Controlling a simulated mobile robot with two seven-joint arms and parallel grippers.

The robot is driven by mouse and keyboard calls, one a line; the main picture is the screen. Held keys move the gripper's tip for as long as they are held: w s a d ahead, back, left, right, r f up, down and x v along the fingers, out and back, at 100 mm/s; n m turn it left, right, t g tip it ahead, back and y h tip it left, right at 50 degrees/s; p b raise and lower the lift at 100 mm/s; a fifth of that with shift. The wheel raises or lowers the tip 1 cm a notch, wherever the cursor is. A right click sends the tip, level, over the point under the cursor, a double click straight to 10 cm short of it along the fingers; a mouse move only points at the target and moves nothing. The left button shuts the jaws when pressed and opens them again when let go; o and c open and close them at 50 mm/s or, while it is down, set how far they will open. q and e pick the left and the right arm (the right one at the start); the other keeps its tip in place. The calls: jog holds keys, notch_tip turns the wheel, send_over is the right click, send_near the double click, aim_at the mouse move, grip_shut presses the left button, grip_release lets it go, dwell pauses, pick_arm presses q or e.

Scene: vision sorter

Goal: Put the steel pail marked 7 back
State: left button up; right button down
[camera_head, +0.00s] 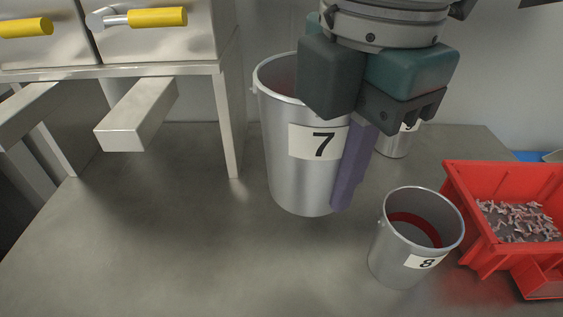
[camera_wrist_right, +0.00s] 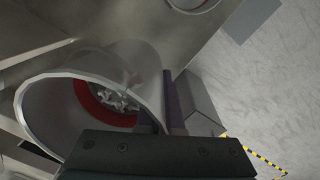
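The steel pail marked 7 (camera_head: 283,165) is upright in the middle of the head view and looks raised a little above the table. My right gripper (camera_head: 352,165) comes down from above at its right rim. One purple finger lies along the pail's outer right wall; the other finger is hidden, apparently inside the rim. The gripper looks shut on the pail's wall. In the right wrist view the pail (camera_wrist_right: 45,110) shows a red band inside and small pale parts at its bottom. My left gripper is not in view.
A steel pail marked 8 (camera_head: 393,262) stands at front right. Another pail (camera_head: 394,146) stands behind my gripper, partly hidden. A red bin (camera_head: 487,258) of small parts is at the right edge. A raised dispenser with yellow handles (camera_head: 158,17) is at left. The table's front left is clear.

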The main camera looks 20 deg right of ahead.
notch_tip(320, 180, down, 12)
jog(key=shift+a+r+b, duration=0.1)
jog(key=shift+b, duration=1)
jog(key=shift+f+b, duration=0.55)
jog(key=shift+f, duration=1.85)
jog(key=shift+f, duration=0.15)
jog(key=c, duration=1.1)
grip_release()
notch_tip(320, 180, up, 11)
jog(key=p, duration=0.3)
jog(key=s+a+m+y, duration=0.3)
jog(key=s+a, duration=0.1)
jog(key=a, duration=0.1)
jog(key=s+d+f+m+t+h, duration=0.1)
jog(key=s+d+m, duration=0.2)
jog(key=d+m, duration=0.1)
jog(key=s+d+f+m+t+h, duration=0.1)
jog(key=s+d+m, duration=0.1)
jog(key=d+m, duration=0.2)
jog(key=s+d+f+m+t+h, duration=0.1)
jog(key=s+d+m, duration=0.2)
jog(key=m, duration=0.5)
jog(key=shift+s+d+f, duration=0.2)
jog(key=shift+s+d, duration=0.1)
jog(key=shift+d, duration=0.35)
